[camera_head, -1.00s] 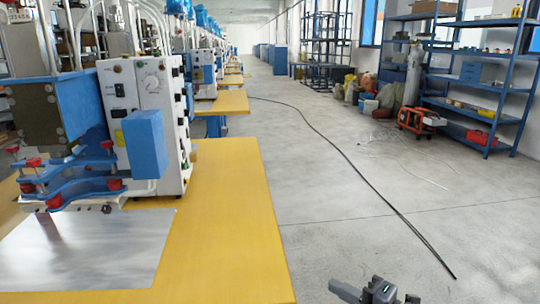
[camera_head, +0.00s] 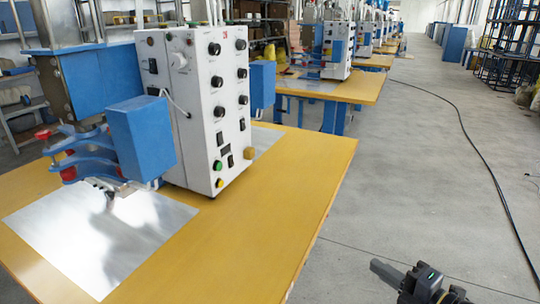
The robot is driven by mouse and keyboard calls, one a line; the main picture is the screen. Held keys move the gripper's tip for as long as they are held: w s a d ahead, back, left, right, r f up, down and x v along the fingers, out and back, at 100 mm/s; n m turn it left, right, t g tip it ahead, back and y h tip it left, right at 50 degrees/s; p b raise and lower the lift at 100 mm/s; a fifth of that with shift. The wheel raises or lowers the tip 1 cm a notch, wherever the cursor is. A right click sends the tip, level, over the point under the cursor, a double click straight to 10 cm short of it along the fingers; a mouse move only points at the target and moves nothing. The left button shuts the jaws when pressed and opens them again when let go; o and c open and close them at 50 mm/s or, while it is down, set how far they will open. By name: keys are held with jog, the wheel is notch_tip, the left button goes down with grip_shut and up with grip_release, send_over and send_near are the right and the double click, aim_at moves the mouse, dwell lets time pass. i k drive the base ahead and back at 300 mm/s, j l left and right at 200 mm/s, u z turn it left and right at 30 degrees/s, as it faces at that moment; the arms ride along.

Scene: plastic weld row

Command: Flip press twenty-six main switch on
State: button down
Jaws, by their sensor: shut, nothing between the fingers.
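The nearest press (camera_head: 95,80) stands on a yellow table at the left, with a white control box (camera_head: 205,110). The box's right face shows black knobs, several small black switches (camera_head: 225,150), a green button (camera_head: 218,165) and a yellow-green button (camera_head: 220,182). More small controls sit on its left face. I cannot read a press number or tell which switch is the main one. My gripper (camera_head: 378,268) is at the bottom right, beyond the table's right edge, shut and empty, well apart from the box.
The yellow table (camera_head: 285,215) has bare room right of the box. A shiny metal sheet (camera_head: 60,245) lies under the press head. A blue block (camera_head: 142,138) hangs before the box. More presses and tables (camera_head: 350,85) recede behind. A black cable (camera_head: 480,150) crosses the open floor at right.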

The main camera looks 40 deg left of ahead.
aim_at(231, 160)
jog(key=i+j+u, duration=0.2)
jog(key=u, duration=0.15)
jog(key=i+u, duration=0.7)
jog(key=i+j+z, duration=0.1)
jog(key=i+j, duration=0.15)
jog(key=i, duration=0.2)
